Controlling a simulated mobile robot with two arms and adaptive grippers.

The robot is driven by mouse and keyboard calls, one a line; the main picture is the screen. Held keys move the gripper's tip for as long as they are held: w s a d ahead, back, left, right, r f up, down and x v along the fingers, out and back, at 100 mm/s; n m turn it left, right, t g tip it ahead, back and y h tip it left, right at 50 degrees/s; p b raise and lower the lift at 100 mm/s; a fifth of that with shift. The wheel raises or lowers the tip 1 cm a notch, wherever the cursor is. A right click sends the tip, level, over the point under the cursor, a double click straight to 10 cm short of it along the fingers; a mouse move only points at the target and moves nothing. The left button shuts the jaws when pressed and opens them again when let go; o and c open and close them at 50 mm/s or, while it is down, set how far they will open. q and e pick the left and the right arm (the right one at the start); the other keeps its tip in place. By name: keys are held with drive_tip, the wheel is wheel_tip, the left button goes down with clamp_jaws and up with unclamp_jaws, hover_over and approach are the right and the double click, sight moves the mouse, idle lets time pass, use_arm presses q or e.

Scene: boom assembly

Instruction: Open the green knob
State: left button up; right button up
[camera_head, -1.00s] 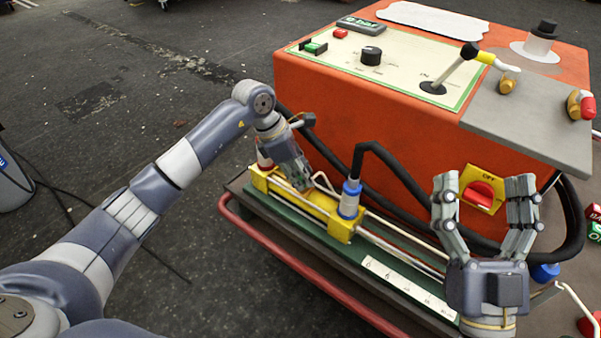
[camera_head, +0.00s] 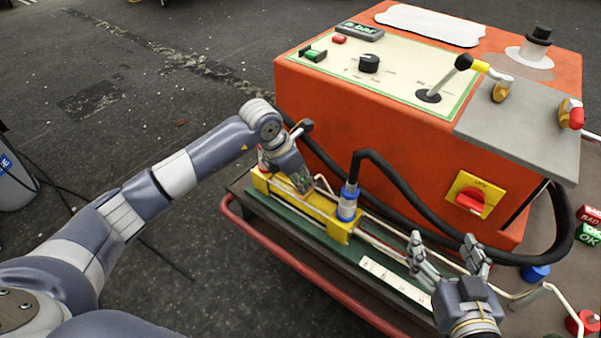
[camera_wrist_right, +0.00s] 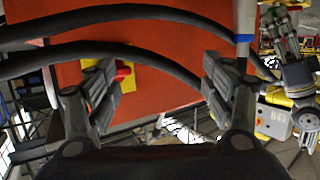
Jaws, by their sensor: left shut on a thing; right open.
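The only green control I make out is a green rocker (camera_head: 314,54) on the machine's top panel; no clear green knob shows. My left gripper (camera_head: 302,183) is low at the left end of the yellow block (camera_head: 318,216) on the rail, shut on a part there that its fingers hide. A blue and white fitting (camera_head: 348,203) stands upright on the block, to the right of that gripper. My right gripper (camera_head: 444,243) is open and empty in front of the orange machine (camera_head: 400,145), below the red knob on its yellow plate (camera_head: 483,192).
A thick black hose (camera_head: 405,185) loops along the machine's front; hoses also cross the right wrist view (camera_wrist_right: 130,52). A red side rail (camera_head: 300,270) edges the base. A lever (camera_head: 450,78) stands on the panel. Red and green boxes (camera_head: 588,234) sit at the right.

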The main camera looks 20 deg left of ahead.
use_arm(q)
drive_tip(key=shift+n+y+p, duration=0.5)
drive_tip(key=shift+n+p, duration=0.05)
drive_tip(key=shift+n, duration=0.65)
drive_tip(key=shift+t, duration=0.3)
use_arm(e)
drive_tip(key=s+d+f+g+h, duration=0.1)
drive_tip(key=s+d+f+g, duration=0.1)
drive_tip(key=s+f+g, duration=0.2)
drive_tip(key=shift+s+f, duration=0.3)
drive_tip(key=shift+f, duration=1.05)
drive_tip(key=shift+d, duration=0.1)
use_arm(q)
drive_tip(key=o, duration=1)
drive_tip(key=shift+r, duration=0.1)
drive_tip(key=v, duration=1.1)
drive_tip(key=shift+s+r, duration=0.15)
drive_tip(key=shift+r, duration=0.25)
drive_tip(key=shift+o, duration=0.3)
